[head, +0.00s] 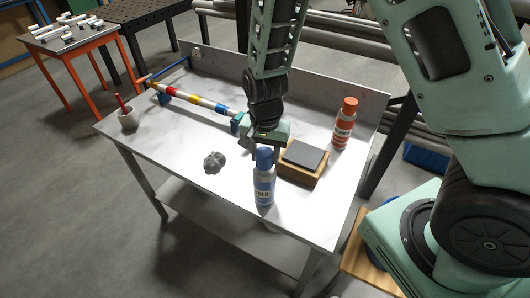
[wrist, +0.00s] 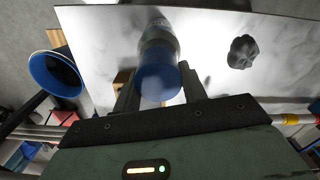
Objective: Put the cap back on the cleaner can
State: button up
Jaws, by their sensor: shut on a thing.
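A wooden block with a dark grey top (head: 305,155) stands close right of the can. A dark grey lobed knob (head: 214,162) lies to the left. A striped pipe (head: 195,100) and a cup (head: 128,118) are farther left. The front-left bench is clear.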

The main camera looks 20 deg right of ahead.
jog(key=shift+f+b, duration=0.4)
jog(key=shift+f, duration=0.5)
dwell(1.5)
jog(key=o, duration=1.5)
jog(key=shift+r, duration=0.1)
notch_tip(320, 180, up, 8)
jog(key=p, duration=0.6)
jog(key=shift+f+p, duration=0.25)
jog(key=shift+p, duration=0.15)
jog(key=shift+f, duration=0.1)
grip_shut()
